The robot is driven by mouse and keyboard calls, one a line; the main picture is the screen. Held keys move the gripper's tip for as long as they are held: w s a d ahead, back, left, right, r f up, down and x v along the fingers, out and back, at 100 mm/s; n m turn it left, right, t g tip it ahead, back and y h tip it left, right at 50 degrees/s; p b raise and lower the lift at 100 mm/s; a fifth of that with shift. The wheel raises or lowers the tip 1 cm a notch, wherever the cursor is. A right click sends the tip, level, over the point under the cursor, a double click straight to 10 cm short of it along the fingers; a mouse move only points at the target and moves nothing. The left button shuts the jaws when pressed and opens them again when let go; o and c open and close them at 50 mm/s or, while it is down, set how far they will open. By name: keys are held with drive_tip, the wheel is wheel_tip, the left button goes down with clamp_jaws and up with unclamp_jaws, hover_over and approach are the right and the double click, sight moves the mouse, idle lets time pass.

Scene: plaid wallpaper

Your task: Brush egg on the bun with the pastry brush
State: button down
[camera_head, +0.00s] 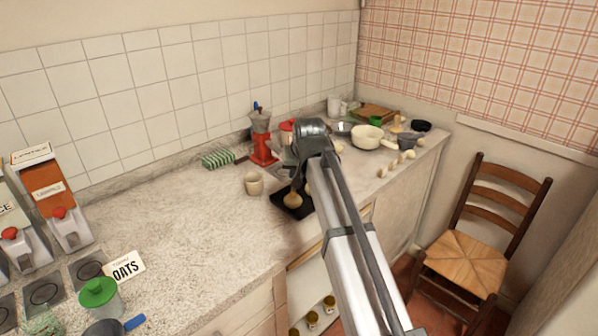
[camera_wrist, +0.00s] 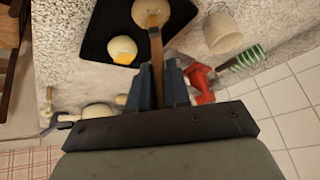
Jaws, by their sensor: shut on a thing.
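My gripper (camera_wrist: 157,75) is shut on the wooden handle of the pastry brush (camera_wrist: 155,48). The brush points away from the gripper, and its far end overlaps a pale bun (camera_wrist: 146,8) at the top of the wrist view. I cannot tell whether it touches that bun. A second bun (camera_wrist: 121,47) beside the brush has a yellow-orange patch on its edge. Both lie on a dark tray (camera_wrist: 92,35). In the head view, one bun (camera_head: 293,200) shows on the tray (camera_head: 300,212) below my gripper; my arm hides the brush and part of the tray.
A beige cup (camera_head: 254,184) stands left of the tray. Behind are a red and grey moka pot (camera_head: 262,145) and a green striped item (camera_head: 217,158). A white pan (camera_head: 367,137) and several small pale items stand at the right. The counter's left-middle is clear.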

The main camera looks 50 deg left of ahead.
drive_tip(key=shift+d, duration=0.1)
drive_tip(key=shift+w+d, duration=0.5)
drive_tip(key=shift+w, duration=0.15)
drive_tip(key=shift+a, duration=0.1)
drive_tip(key=shift+s+a, duration=0.5)
drive_tip(key=shift+s, duration=0.2)
drive_tip(key=shift+w+d, duration=0.1)
drive_tip(key=shift+w+d, duration=0.5)
drive_tip(key=shift+w, duration=0.1)
drive_tip(key=shift+s+a, duration=0.1)
drive_tip(key=shift+s+a, duration=0.5)
drive_tip(key=shift+s, duration=0.1)
drive_tip(key=shift+w+d, duration=0.1)
